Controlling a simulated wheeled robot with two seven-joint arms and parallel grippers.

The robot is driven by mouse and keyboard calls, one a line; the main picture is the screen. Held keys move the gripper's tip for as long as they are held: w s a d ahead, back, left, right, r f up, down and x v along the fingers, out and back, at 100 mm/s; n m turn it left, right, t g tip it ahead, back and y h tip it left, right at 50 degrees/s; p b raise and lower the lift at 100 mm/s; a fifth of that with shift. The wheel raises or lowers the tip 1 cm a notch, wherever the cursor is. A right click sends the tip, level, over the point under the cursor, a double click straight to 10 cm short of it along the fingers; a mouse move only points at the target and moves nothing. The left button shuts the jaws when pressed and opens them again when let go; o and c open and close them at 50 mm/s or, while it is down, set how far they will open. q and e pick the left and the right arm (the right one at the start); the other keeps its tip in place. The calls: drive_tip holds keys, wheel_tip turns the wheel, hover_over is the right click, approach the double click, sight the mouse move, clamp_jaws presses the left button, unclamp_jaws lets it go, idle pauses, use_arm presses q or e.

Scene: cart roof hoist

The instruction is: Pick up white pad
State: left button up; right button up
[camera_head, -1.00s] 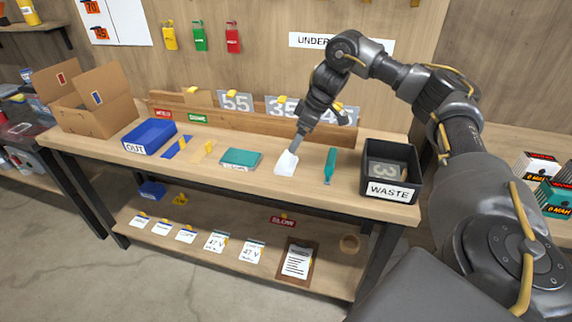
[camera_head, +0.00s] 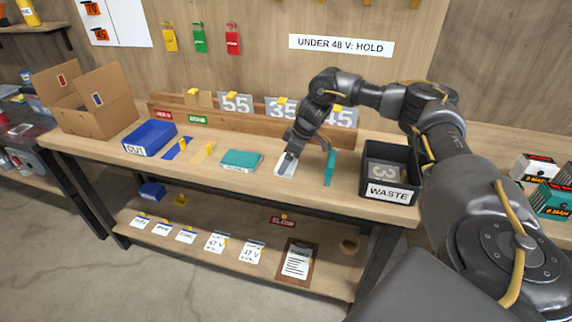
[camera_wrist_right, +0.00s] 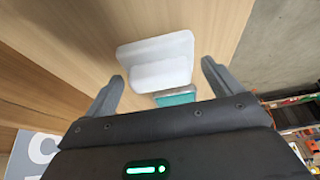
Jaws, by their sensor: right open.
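The white pad (camera_head: 280,171) lies on the wooden workbench, between a teal box and a teal tool, in the head view. In the right wrist view the white pad (camera_wrist_right: 157,62) shows as a raised white block on a thin white base. My right gripper (camera_head: 291,157) is open over the pad, and its arm hides part of it. In the wrist view the right gripper (camera_wrist_right: 163,78) has its fingers apart, with the pad ahead between them. My left gripper is in neither view.
The teal box (camera_head: 241,160) is left of the pad; the teal tool (camera_head: 330,168) is close on its right. The black WASTE bin (camera_head: 391,194) stands farther right. The blue OUT tray (camera_head: 150,138) is at the left. A wooden rack with number cards (camera_head: 237,101) runs behind.

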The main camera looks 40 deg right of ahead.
drive_tip(key=c, duration=1.1)
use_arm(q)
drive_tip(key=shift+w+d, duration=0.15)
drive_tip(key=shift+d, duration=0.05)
use_arm(e)
drive_tip(key=shift+r, duration=0.1)
drive_tip(key=shift+r, duration=0.55)
use_arm(q)
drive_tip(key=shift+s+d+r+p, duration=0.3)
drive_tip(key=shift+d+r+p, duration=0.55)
drive_tip(key=shift+p, duration=0.05)
use_arm(e)
drive_tip(key=s+r, duration=0.8)
drive_tip(key=s, duration=0.1)
drive_tip(key=s+r, duration=0.3)
drive_tip(key=s, duration=0.2)
drive_tip(key=shift+a+r, duration=0.3)
drive_tip(key=shift+r, duration=0.1)
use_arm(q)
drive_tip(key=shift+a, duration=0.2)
